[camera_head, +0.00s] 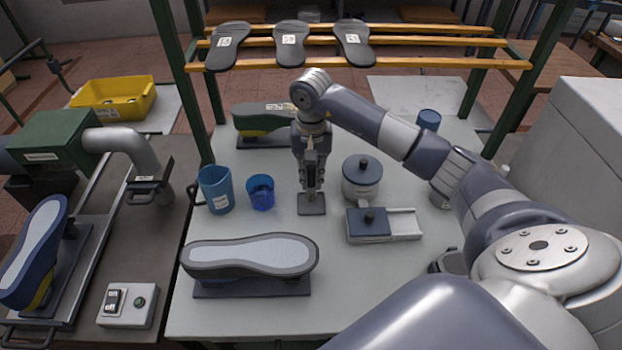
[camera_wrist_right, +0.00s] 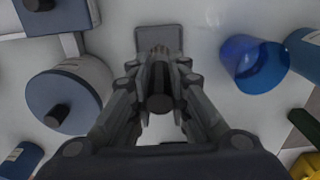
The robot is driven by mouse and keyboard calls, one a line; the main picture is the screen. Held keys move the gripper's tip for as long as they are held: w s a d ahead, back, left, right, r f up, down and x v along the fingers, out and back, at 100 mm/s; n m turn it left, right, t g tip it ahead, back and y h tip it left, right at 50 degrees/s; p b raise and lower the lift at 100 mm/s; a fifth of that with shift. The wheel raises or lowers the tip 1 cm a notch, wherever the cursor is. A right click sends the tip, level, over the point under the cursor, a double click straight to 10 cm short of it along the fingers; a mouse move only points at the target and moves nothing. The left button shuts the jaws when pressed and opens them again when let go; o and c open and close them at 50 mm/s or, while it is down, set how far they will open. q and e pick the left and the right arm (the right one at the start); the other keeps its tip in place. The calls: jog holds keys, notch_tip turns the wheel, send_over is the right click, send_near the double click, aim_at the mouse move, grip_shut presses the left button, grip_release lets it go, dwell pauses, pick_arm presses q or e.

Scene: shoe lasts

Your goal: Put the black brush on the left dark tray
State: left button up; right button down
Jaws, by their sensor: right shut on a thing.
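My right gripper (camera_head: 311,186) points straight down over the middle of the table and is shut on the black brush. The brush's dark round handle end (camera_wrist_right: 160,103) shows between the fingers in the right wrist view, with brownish bristles past it. In the head view only a small pale lower part of the brush (camera_head: 311,197) shows below the fingers. Right below it is a small dark tray (camera_head: 312,209), which also shows in the right wrist view (camera_wrist_right: 174,34). I cannot tell whether the brush touches the tray. My left gripper is not in view.
Blue cups (camera_head: 216,190) (camera_head: 261,192) stand left of the tray. A lidded pot (camera_head: 361,182) and a blue-lidded box (camera_head: 368,226) stand right. A shoe last (camera_head: 250,256) lies in front, another (camera_head: 262,117) behind. A rack with wooden bars (camera_head: 400,64) is at the back.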

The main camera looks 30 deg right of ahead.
notch_tip(320, 180, down, 2)
jog(key=shift+s+f+p, duration=0.1)
jog(key=shift+p, duration=0.2)
jog(key=shift+f, duration=0.1)
jog(key=shift+f+b, duration=0.2)
jog(key=shift+b, duration=0.1)
jog(key=c, duration=1.8)
grip_release()
jog(key=shift+r, duration=0.1)
jog(key=shift+o, duration=1.3)
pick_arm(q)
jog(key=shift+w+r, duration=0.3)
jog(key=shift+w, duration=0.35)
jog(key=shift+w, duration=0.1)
